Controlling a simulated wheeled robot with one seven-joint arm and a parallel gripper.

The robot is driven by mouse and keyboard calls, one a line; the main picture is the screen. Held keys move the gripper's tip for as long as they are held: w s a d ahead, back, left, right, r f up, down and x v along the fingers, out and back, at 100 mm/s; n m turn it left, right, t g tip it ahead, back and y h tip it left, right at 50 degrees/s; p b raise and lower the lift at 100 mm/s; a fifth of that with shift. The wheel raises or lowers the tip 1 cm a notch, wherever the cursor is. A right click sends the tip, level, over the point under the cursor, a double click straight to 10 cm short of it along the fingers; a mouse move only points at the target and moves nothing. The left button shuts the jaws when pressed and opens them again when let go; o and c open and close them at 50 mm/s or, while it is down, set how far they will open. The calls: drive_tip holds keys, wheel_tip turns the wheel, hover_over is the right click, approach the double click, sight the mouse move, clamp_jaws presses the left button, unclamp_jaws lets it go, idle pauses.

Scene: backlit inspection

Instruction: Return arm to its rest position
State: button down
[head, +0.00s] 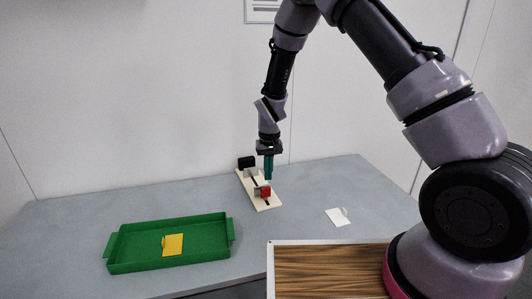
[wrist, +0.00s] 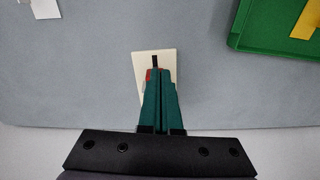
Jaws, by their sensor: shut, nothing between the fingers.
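My gripper (head: 268,167) points down from my raised arm, over a cream board on the table. In the wrist view my gripper (wrist: 160,75) has its two teal fingers shut together with nothing between them. The cream board (head: 269,206) carries a red block (head: 265,192), some grey parts and a black block (head: 246,163) at its far end. In the wrist view the fingers hide much of the cream board (wrist: 168,57) and the red part. I cannot tell the exact gap between the fingertips and the board.
A green tray (head: 212,222) with a yellow piece (head: 173,244) stands at the left on the grey table (head: 130,208). A white piece (head: 338,218) lies at the right. A wood-grain surface (head: 325,270) is at the front. A wall stands behind the table.

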drive_tip(key=s+d+r+m+t+y, duration=0.1)
drive_tip(key=d+r, duration=0.4)
drive_tip(key=r, duration=0.5)
drive_tip(key=s+d+r+m+t, duration=0.15)
drive_tip(key=d+r, duration=0.25)
drive_tip(key=r, duration=0.5)
drive_tip(key=s+d+r+m+y, duration=0.15)
drive_tip(key=d+r, duration=0.35)
drive_tip(key=r, duration=0.5)
drive_tip(key=s+d+r+m+t, duration=0.1)
drive_tip(key=s+d+r+t, duration=0.1)
drive_tip(key=s+d+r, duration=0.3)
drive_tip(key=s+d+r+m+t, duration=0.1)
drive_tip(key=s+d+r, duration=0.4)
drive_tip(key=s, duration=0.8)
drive_tip(key=shift+s+r+m+t+h, duration=0.35)
drive_tip(key=shift+r+t+h, duration=0.1)
drive_tip(key=shift+r+t, duration=0.35)
drive_tip(key=shift+d, duration=0.1)
